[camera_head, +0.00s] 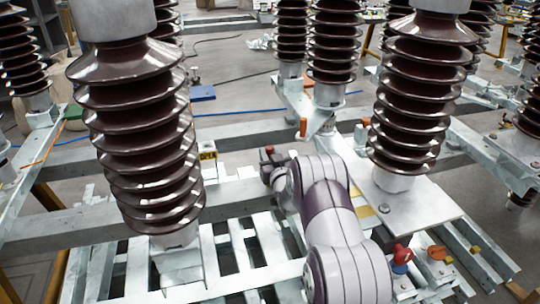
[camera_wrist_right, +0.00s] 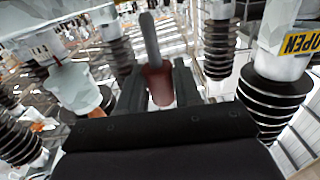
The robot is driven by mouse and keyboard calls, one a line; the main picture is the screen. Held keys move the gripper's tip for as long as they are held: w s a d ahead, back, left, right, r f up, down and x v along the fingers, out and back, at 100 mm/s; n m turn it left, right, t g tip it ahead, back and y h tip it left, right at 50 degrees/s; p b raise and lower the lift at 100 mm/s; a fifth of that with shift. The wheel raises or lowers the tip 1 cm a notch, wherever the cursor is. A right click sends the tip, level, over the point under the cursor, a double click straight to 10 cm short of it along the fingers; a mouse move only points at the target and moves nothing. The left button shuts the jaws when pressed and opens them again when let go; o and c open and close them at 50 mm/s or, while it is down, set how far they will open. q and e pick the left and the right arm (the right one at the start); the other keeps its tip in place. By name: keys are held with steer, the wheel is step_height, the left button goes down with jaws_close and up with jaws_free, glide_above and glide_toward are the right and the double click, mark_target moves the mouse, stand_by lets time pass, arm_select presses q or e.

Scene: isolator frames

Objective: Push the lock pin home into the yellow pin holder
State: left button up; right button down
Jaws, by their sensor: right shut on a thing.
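My right gripper (camera_head: 272,172) is at the middle of the head view, beside the steel beam and partly hidden by my own arm. In the right wrist view my right gripper (camera_wrist_right: 158,82) is shut on the lock pin, with one dark finger on each side of its red grip. The pin's grey shaft (camera_wrist_right: 150,38) points away from the gripper, with its tip near the top edge. In the head view a small red part of the lock pin (camera_head: 269,150) shows at the gripper. I cannot make out the yellow pin holder for certain. My left gripper is not in view.
Large brown ribbed insulators (camera_head: 140,125) and (camera_head: 415,95) stand on either side of my arm. Red (camera_head: 401,255) and orange (camera_head: 438,253) knobs sit at lower right.

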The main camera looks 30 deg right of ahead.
steer(key=shift+f+b, duration=2)
steer(key=shift+f, duration=0.45)
steer(key=c, duration=0.7)
jaws_free()
steer(key=p+v, duration=0.1)
steer(key=v, duration=1.1)
steer(key=shift+s+p, duration=0.35)
steer(key=shift+s, duration=0.05)
